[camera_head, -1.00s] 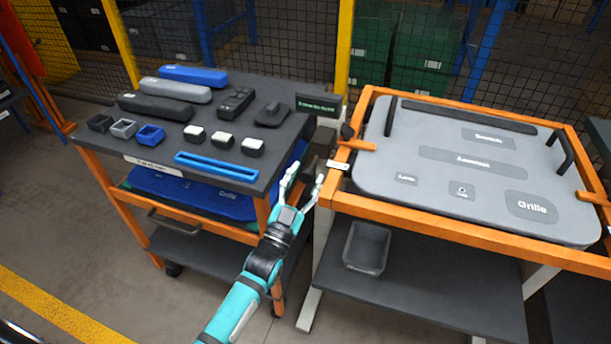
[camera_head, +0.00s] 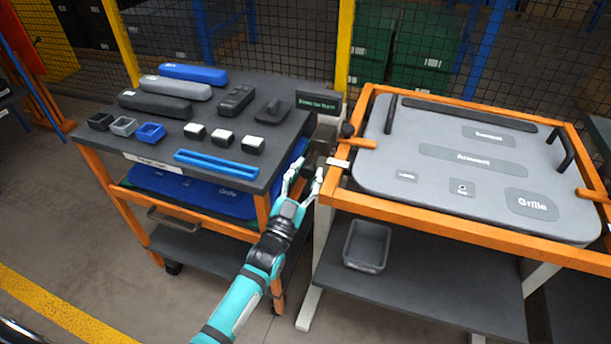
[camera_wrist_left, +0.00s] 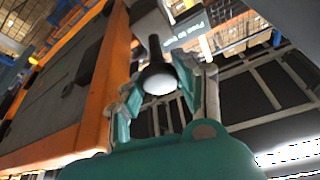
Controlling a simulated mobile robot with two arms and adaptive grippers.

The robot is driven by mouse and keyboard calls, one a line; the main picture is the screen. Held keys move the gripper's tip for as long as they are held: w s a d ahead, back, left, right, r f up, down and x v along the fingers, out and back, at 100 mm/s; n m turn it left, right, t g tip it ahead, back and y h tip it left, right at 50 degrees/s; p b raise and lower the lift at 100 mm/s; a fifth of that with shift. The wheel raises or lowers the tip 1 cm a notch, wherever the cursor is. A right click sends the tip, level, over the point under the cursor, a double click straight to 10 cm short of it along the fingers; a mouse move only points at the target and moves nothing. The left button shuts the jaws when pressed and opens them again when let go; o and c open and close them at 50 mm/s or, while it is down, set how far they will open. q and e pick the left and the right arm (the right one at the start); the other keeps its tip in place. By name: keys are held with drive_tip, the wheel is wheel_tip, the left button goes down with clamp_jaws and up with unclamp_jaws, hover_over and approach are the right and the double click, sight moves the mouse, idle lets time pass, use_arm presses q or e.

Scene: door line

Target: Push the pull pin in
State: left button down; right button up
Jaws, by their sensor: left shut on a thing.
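The pull pin shows in the left wrist view as a dark rounded knob with a pale face (camera_wrist_left: 160,80) and a black stem behind it. My left gripper (camera_wrist_left: 160,95) has its fingers on both sides of the knob and is shut on it. In the head view my left gripper (camera_head: 306,180) is in the gap between the two carts, beside the left end of the orange frame (camera_head: 420,225). The pin is hard to make out there. How deep the pin sits cannot be told. My right gripper is not in view.
The grey panel (camera_head: 400,190) lies in the orange frame to the right. A dark cart top (camera_head: 110,145) with several blocks stands left. A small sign (camera_head: 318,104) is behind the gripper. A grey bin (camera_head: 367,246) is on the lower shelf.

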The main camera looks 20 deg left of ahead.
use_arm(q)
drive_tip(key=w, duration=0.2)
drive_tip(key=shift+w+b, duration=0.35)
drive_tip(key=shift+r, duration=0.1)
drive_tip(key=c, duration=1.3)
unclamp_jaws()
drive_tip(key=shift+o, duration=0.8)
drive_tip(key=shift+w, duration=0.1)
drive_tip(key=v, duration=1.2)
